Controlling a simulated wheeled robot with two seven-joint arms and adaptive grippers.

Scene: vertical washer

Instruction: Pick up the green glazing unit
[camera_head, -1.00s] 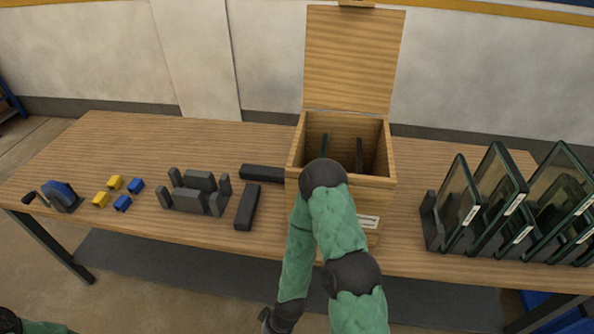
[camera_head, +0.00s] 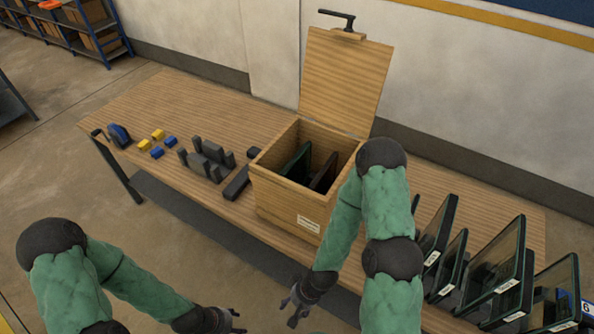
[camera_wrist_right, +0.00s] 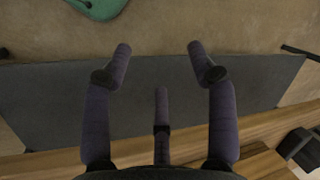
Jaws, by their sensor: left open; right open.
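Several dark-framed glass units stand tilted in a row at the right of the bench, among them one with a white label (camera_head: 495,275). Two more panels stand inside the open wooden box (camera_head: 275,208): a dark green-edged one (camera_head: 298,160) and a brownish one (camera_head: 325,175). I cannot tell for sure which is the green glazing unit. My right gripper (camera_head: 300,302) is open and empty in front of the bench, below the box; in the right wrist view its spread fingers (camera_wrist_right: 160,60) hold nothing. My left gripper (camera_head: 215,320) is open and empty at the bottom edge.
The box lid (camera_head: 345,85) stands open with a black handle on top. Dark grey blocks (camera_head: 207,160), yellow and blue blocks (camera_head: 157,152) and a blue-black tool (camera_head: 119,135) lie left of the box. The bench's left end (camera_head: 170,95) has bare surface.

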